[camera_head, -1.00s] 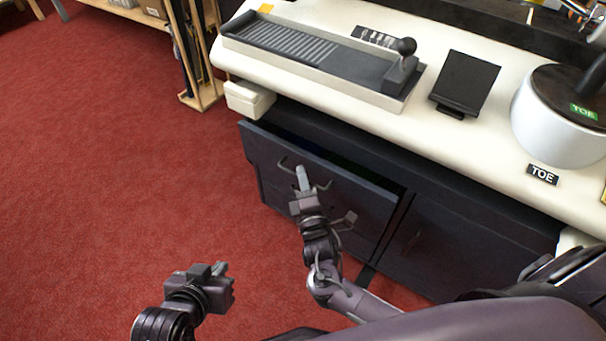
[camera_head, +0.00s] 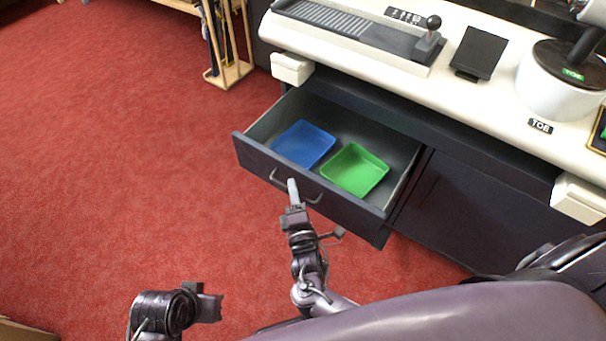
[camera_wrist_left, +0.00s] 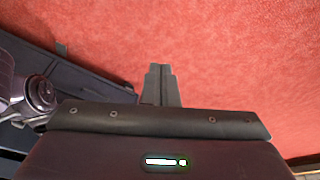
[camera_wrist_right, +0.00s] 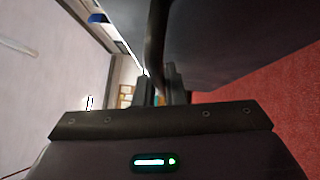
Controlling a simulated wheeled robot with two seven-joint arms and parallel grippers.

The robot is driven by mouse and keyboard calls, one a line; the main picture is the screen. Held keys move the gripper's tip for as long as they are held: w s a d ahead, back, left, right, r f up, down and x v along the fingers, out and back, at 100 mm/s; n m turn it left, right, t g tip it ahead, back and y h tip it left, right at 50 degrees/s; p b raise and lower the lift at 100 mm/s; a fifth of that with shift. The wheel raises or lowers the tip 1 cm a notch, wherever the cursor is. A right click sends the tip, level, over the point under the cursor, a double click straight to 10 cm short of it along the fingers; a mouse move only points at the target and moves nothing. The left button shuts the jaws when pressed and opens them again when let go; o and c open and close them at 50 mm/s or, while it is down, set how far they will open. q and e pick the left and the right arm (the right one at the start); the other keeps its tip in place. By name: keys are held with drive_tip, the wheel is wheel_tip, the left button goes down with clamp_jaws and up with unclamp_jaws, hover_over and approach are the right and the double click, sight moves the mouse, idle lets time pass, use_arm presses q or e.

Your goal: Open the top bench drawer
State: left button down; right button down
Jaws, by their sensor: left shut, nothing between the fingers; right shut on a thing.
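The top bench drawer (camera_head: 345,203) stands pulled out from the bench, with its inside in view in the head view. Its grey bar handle runs across the front, and in the right wrist view the handle (camera_wrist_right: 156,45) passes between my fingers. My right gripper (camera_head: 293,190) is shut on the handle, and it also shows in the right wrist view (camera_wrist_right: 160,88). My left gripper (camera_head: 212,305) is shut and empty, low over the carpet, away from the drawer. It also shows in the left wrist view (camera_wrist_left: 161,85).
A blue tray (camera_head: 303,144) and a green tray (camera_head: 354,170) lie in the drawer. The white benchtop (camera_head: 400,86) carries a slotted device with a lever, a dark stand and a white pot labelled TOE. A wooden rack (camera_head: 229,72) stands at the back left. Red carpet lies open at left.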

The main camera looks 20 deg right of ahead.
use_arm(q)
drive_tip(key=shift+s+a+r+g+p, duration=0.25)
drive_tip(key=shift+s+a+g+p, duration=0.15)
drive_tip(key=shift+a, duration=0.2)
use_arm(e)
drive_tip(key=s+a, duration=0.6)
drive_tip(key=a, duration=0.1)
drive_tip(key=shift+a, duration=0.35)
use_arm(q)
drive_tip(key=shift+w, duration=0.1)
use_arm(e)
drive_tip(key=c, duration=1.8)
unclamp_jaws()
drive_tip(key=shift+s, duration=0.1)
use_arm(q)
drive_tip(key=shift+a+r+y, duration=0.1)
drive_tip(key=shift+a+y, duration=0.15)
drive_tip(key=shift+y, duration=0.05)
use_arm(e)
drive_tip(key=s, duration=0.5)
drive_tip(key=s+a+f, duration=0.1)
drive_tip(key=s, duration=0.1)
drive_tip(key=shift+s, duration=0.3)
drive_tip(key=shift+f, duration=0.1)
